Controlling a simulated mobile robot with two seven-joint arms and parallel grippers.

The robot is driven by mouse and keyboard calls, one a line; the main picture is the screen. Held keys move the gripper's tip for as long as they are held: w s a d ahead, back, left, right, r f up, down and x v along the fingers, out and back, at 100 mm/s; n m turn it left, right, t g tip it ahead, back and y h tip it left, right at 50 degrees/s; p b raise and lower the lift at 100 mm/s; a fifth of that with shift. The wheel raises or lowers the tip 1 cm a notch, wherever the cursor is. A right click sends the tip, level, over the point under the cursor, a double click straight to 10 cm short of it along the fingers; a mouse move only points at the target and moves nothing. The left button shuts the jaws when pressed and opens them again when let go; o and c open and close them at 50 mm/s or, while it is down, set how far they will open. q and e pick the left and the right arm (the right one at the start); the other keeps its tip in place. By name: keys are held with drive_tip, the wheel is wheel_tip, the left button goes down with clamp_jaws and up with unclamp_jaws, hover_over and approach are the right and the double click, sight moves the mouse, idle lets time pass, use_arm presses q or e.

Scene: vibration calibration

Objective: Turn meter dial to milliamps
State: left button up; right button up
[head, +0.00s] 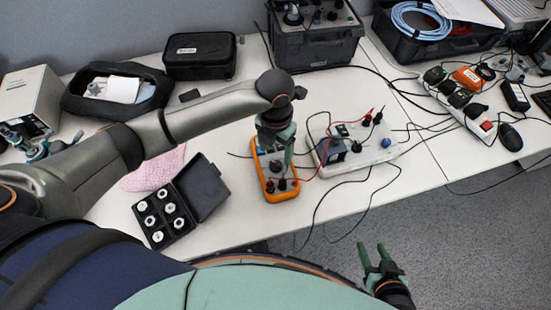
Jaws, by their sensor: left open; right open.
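The orange meter (268,192) lies on the white table near its front edge, in the middle of the head view. My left gripper (287,158) points down over the meter, with its fingers at the meter's middle. The fingers hide the dial, so its setting does not show, and I cannot tell whether they touch it. My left gripper is open. Red and black leads plug into the meter's near end. My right gripper (380,254) is open and empty, in front of the table and away from the meter.
A white box with knobs and leads (378,155) stands right of the meter. An open black case of weights (208,188) and a pink cloth (150,172) lie to the left. Loose cables cross the table. A power strip (455,108) lies at the right.

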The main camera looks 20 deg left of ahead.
sight(275, 164)
use_arm(q)
wheel_tip(275, 164, down, 6)
drive_tip(key=shift+r, duration=0.15)
drive_tip(key=shift+c, duration=0.4)
clamp_jaws()
